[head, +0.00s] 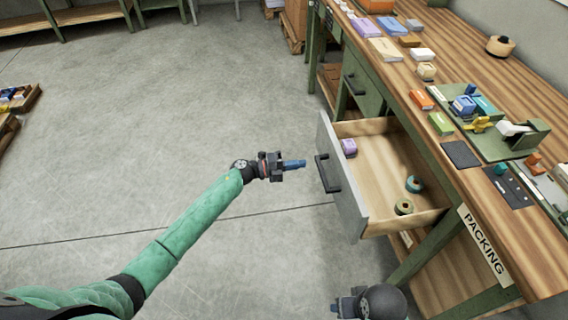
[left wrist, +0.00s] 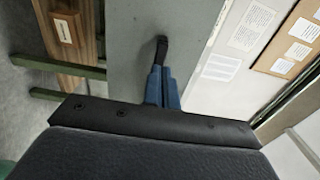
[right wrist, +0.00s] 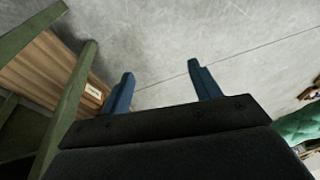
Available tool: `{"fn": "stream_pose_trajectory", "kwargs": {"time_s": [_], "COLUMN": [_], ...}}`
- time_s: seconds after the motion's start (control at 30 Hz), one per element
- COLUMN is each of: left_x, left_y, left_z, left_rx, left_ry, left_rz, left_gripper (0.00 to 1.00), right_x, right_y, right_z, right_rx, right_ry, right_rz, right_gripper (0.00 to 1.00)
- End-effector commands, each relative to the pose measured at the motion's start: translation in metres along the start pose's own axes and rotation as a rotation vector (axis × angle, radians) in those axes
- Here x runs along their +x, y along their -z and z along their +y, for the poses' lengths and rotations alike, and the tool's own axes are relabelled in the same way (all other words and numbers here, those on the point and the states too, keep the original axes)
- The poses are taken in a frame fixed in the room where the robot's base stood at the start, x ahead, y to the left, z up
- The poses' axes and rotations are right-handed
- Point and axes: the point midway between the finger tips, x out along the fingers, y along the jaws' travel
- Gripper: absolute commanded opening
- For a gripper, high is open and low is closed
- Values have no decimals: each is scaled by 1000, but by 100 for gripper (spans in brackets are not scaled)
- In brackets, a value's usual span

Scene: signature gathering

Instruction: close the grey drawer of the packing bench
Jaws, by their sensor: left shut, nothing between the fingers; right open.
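The grey drawer (head: 342,188) of the packing bench is pulled well out, with its grey front facing left and a black bar handle (head: 327,174) on it. In the left wrist view the handle (left wrist: 161,48) shows right beyond the closed fingertips; contact is unclear. My right gripper (right wrist: 163,80) is open and empty, low in front of the bench.
The bench top (head: 455,75) carries boxes, a green tray and a tape roll (head: 500,46). Green bench legs (head: 414,262) stand near my right gripper. The concrete floor (head: 150,130) left of the drawer is clear. A pallet (head: 18,105) lies at far left.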

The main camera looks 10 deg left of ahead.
Motion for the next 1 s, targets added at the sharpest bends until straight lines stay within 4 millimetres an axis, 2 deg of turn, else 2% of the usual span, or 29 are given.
{"fn": "stream_pose_trajectory", "kwargs": {"time_s": [0.1, 0.3, 0.8, 1.0], "left_x": [16, 29, 33, 50], "left_y": [0, 0, 0, 0], "left_z": [-2, -1, 0, 0], "left_rx": [0, 0, 0, 0], "left_ry": [1, 1, 0, 1], "left_rz": [0, 0, 0, 2], "left_gripper": [0, 0, 0, 0], "right_x": [-11, -22, -21, -17], "right_y": [-2, -5, -5, -3], "right_z": [3, 9, 11, 9], "right_rx": [5, 15, 16, 11], "right_ry": [-12, -24, -28, -24], "right_rz": [-20, -38, -42, -31], "right_gripper": [62, 62, 62, 62]}}
